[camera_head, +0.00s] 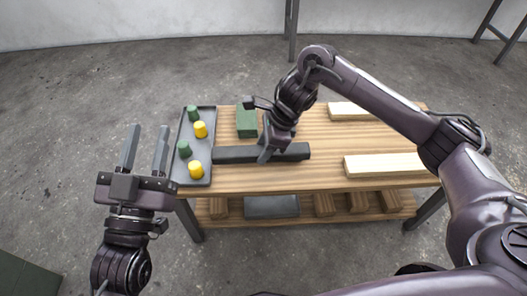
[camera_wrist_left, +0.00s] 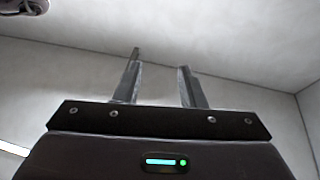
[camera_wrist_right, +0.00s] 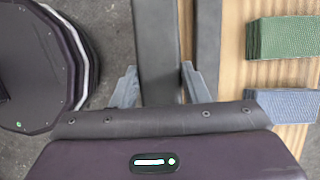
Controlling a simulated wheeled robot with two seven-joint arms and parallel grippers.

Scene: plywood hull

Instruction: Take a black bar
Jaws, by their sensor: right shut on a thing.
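A long black bar (camera_head: 235,155) lies left to right over the middle of the wooden table in the head view. My right gripper (camera_head: 265,152) is shut on it near its middle, from above. In the right wrist view the bar (camera_wrist_right: 155,45) runs between the fingers, and a second dark bar (camera_wrist_right: 208,45) lies beside it on the table. I cannot clearly tell this second bar apart in the head view. My left gripper (camera_head: 147,150) is open and empty, left of the table, its fingers pointing up the picture.
A dark tray (camera_head: 187,133) with green and yellow pegs stands at the table's left end. A green block (camera_head: 247,123) lies behind the bar; a blue-grey block (camera_wrist_right: 285,106) is beside it. Two pale planks (camera_head: 385,164) are on the right. The lower shelf (camera_head: 300,217) holds wooden blocks.

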